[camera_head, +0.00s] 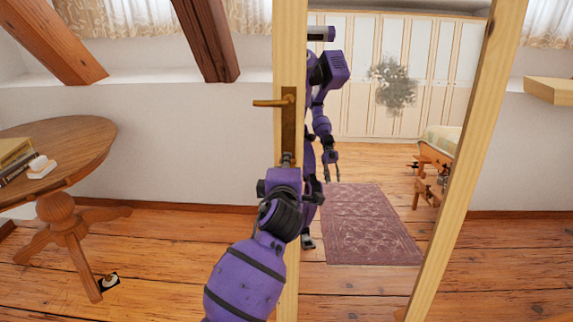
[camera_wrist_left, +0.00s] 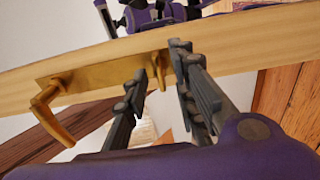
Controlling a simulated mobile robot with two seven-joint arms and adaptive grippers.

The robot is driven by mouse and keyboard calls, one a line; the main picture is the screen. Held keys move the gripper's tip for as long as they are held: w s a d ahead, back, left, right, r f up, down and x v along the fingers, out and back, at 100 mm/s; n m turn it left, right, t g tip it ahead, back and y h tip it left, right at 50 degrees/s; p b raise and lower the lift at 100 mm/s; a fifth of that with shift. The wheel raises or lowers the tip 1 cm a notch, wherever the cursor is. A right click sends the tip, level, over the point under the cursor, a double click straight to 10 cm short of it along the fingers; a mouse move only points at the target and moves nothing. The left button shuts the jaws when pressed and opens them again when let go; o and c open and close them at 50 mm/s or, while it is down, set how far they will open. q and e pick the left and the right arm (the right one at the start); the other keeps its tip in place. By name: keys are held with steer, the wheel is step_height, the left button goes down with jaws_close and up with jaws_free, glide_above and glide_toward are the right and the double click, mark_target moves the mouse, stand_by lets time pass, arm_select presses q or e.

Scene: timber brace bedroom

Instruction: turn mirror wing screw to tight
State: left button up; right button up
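The mirror (camera_head: 378,160) stands upright in a pale wooden frame (camera_head: 468,150). Its left post carries a brass plate (camera_head: 289,125) with a lever handle (camera_head: 270,103) near the top. In the left wrist view a small upright brass piece (camera_wrist_left: 159,72), seemingly the wing screw, stands out from the plate (camera_wrist_left: 105,65). My left gripper (camera_head: 287,158) is at the plate's lower end and hides this piece in the head view. In the left wrist view its fingers (camera_wrist_left: 157,68) are apart, one either side of the piece, with gaps visible. My right gripper shows only as a small reflection.
A round wooden table (camera_head: 85,135) with books (camera_head: 15,158) stands at the left. A small dark and white object (camera_head: 107,282) lies on the floor by its foot. A wooden shelf (camera_head: 550,90) juts out at the right. Rug, wardrobe and bed appear as reflections.

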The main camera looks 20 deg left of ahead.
arm_select(q)
steer(key=shift+w+a, duration=0.15)
steer(key=shift+w, duration=0.4)
steer(key=shift+c, duration=0.4)
jaws_close()
